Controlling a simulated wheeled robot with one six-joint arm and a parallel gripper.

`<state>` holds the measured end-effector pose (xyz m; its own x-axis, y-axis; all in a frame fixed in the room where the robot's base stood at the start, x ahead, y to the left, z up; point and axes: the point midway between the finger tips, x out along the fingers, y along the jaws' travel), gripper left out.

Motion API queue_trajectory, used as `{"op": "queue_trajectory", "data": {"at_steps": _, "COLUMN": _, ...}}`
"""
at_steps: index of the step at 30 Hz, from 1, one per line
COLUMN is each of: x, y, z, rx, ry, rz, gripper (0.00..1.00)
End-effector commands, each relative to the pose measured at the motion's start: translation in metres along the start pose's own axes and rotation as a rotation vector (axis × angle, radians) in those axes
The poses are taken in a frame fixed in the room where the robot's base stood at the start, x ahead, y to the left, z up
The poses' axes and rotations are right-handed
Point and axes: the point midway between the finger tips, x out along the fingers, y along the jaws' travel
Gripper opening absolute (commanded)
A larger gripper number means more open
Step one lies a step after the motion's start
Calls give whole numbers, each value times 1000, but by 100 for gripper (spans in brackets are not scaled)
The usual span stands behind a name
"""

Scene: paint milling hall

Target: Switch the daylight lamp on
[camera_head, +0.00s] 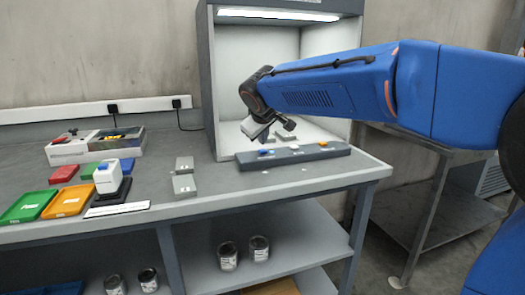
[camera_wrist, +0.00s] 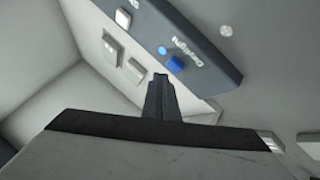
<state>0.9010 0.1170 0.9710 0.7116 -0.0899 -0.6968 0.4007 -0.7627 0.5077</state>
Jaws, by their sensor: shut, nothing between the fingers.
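The control bar (camera_head: 330,153) lies along the front of the light booth (camera_head: 208,75). In the wrist view the bar (camera_wrist: 205,22) carries a blue button (camera_wrist: 175,64) beside the word "Daylight", with a small blue dot (camera_wrist: 162,50) near it. A pale button (camera_wrist: 123,18) sits further along, its label cut off. The lamp strip (camera_head: 277,15) at the top of the booth looks bright white. My gripper (camera_wrist: 160,78) is shut and empty, its tips close beside the blue button; I cannot tell whether they touch. In the head view my gripper (camera_head: 263,137) is above the bar's left end.
Small grey blocks (camera_wrist: 134,70) stand inside the booth near the bar. Left on the bench are two grey blocks (camera_head: 184,184), a white-and-black device (camera_head: 108,178), and green (camera_head: 27,206) and orange (camera_head: 68,201) trays. The bench's front edge is clear near the bar.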

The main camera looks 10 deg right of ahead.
Motion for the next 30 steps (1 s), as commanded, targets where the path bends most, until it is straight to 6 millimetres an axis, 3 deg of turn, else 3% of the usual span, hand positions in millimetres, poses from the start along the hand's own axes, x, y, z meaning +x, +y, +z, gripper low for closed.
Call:
{"op": "queue_trajectory", "data": {"at_steps": 8, "x": -1, "y": 1, "z": -1, "rx": 1, "ry": 0, "rz": 0, "gripper": 0}}
{"op": "queue_trajectory", "data": {"at_steps": 30, "x": -40, "y": 29, "z": -29, "rx": 1, "ry": 1, "rz": 0, "gripper": 0}}
